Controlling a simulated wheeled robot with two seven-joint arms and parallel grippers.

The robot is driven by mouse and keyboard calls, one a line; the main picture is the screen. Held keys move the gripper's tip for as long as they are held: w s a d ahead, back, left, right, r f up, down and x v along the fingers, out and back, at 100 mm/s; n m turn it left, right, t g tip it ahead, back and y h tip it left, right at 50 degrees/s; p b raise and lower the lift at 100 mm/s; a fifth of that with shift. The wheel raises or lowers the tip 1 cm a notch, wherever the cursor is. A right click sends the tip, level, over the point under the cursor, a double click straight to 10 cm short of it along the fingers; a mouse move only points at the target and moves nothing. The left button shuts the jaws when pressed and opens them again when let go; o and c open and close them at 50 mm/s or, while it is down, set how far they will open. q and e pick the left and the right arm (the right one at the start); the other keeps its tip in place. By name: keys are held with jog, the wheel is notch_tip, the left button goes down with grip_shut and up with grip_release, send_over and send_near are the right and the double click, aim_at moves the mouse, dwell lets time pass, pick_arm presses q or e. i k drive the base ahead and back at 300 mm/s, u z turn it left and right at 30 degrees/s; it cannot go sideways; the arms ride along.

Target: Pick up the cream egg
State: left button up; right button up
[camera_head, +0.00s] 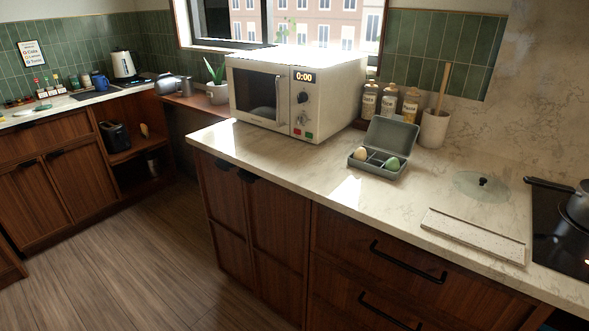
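The cream egg (361,153) sits in the left front compartment of an open grey egg box (376,175) on the marble counter. A green egg (392,164) sits in the same box, to the right of the cream egg. The box's lid (391,135) stands raised at the back. Neither of my grippers shows in the head view.
A white microwave (283,92) stands left of the box, with several bottles (389,102) and a utensil crock (434,128) behind it. A glass lid (481,185), a speckled board (474,234) and a stove with a pan (578,205) are to the right. The counter before the box is clear.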

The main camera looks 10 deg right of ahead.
aim_at(360, 155)
jog(key=u, duration=0.4)
jog(key=k, duration=0.65)
jog(key=u, duration=0.75)
jog(key=i, duration=1.8)
jog(key=z, duration=1.5)
jog(key=i, duration=0.8)
jog(key=z, duration=0.85)
